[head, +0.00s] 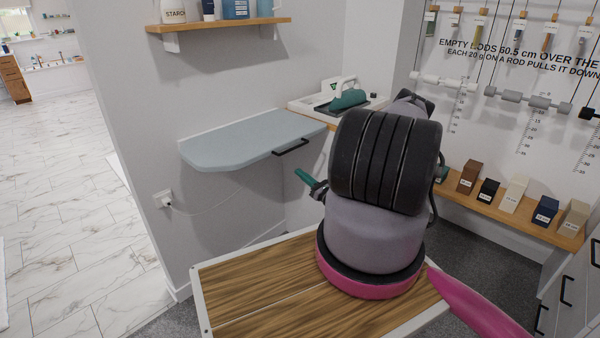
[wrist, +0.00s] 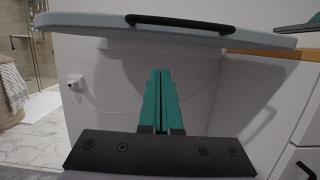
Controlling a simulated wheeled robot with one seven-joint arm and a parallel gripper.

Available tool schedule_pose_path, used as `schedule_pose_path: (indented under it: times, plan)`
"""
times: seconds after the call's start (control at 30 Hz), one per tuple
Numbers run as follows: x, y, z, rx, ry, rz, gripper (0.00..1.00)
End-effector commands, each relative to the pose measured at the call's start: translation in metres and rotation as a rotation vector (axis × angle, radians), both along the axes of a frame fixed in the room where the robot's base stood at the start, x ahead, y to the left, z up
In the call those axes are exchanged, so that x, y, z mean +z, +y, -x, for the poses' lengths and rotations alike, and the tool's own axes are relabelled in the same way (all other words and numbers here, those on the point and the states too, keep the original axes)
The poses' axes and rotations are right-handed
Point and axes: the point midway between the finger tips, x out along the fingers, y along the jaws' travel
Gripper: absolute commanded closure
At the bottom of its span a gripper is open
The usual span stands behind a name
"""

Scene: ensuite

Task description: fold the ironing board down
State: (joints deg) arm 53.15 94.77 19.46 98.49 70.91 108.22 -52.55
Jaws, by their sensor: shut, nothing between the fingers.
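The ironing board (head: 245,138) is a pale blue-grey flap on the wall, standing out level, with a rounded left end. Its black handle (head: 291,147) is on the front edge. In the wrist view the board (wrist: 90,24) crosses the top of the picture, seen almost edge-on, with the handle (wrist: 180,22) at its front edge. My gripper (wrist: 161,72) has green fingers, shut and empty, pointing under the board, below the handle and apart from it. In the head view my gripper (head: 304,177) shows just below and right of the handle, partly hidden by my arm.
A wooden ledge right of the board holds a green iron (head: 349,99) on a tray. A wall shelf (head: 220,26) with bottles hangs above. A socket (head: 163,199) with a cord is below left. The space under the board looks clear.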

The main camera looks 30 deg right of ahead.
Motion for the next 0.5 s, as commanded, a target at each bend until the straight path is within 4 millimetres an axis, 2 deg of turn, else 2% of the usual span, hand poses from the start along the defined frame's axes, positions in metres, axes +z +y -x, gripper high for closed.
schedule_pose_path:
  times: [0.37,0.5]
  plan:
    - [0.020,0.028,-0.073,0.005,-0.002,0.004,1.00]
    - [0.039,0.021,-0.060,0.001,0.000,0.003,1.00]
